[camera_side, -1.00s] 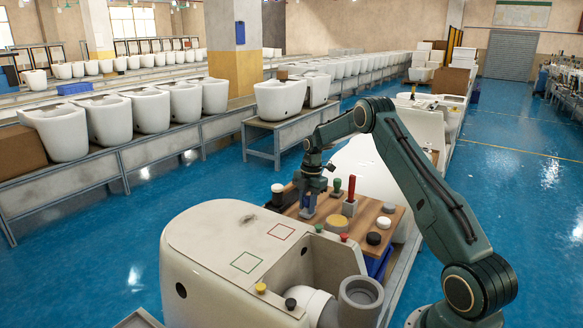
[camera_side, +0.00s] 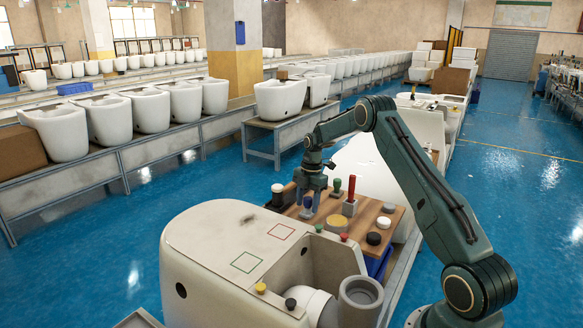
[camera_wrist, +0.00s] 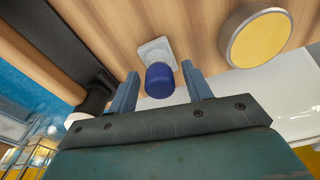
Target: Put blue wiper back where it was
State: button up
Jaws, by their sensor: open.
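The blue wiper (camera_side: 307,205) stands upright on the wooden board in the side view. In the wrist view its round blue top (camera_wrist: 160,82) shows, with a pale square base (camera_wrist: 156,50) beyond it on the wood. My gripper (camera_side: 311,188) is just above the wiper, pointing down. Its jaws are open, with one finger on each side of the blue top in the wrist view and a gap to each. The wiper's lower part is partly hidden from the side.
The wooden board (camera_side: 330,238) also holds a green-handled tool (camera_side: 337,187), a red-handled tool (camera_side: 351,191), a yellow-topped disc (camera_side: 337,222) and pale and black knobs. A white toilet (camera_side: 215,245) with red and green square outlines stands in front.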

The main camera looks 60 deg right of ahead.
aim_at(309, 197)
notch_tip(309, 197, up, 11)
jog(key=d, duration=0.1)
jog(key=shift+s+d, duration=0.15)
jog(key=shift+r, duration=0.1)
dwell(0.6)
jog(key=s+a+r+m+t+h, duration=0.1)
jog(key=s+a+r+m, duration=0.3)
jog(key=a+r, duration=0.55)
jog(key=s+a+r+m+t, duration=0.1)
jog(key=s+a+r+m, duration=0.35)
jog(key=a, duration=0.75)
jog(key=s+a+m+t, duration=0.1)
jog(key=s+a+m, duration=0.2)
jog(key=s+a, duration=0.3)
jog(key=s+a+m+t, duration=0.2)
jog(key=s+a+m, duration=0.2)
jog(key=s, duration=1.2)
jog(key=shift+a+f, duration=0.2)
jog(key=shift+a, duration=0.65)
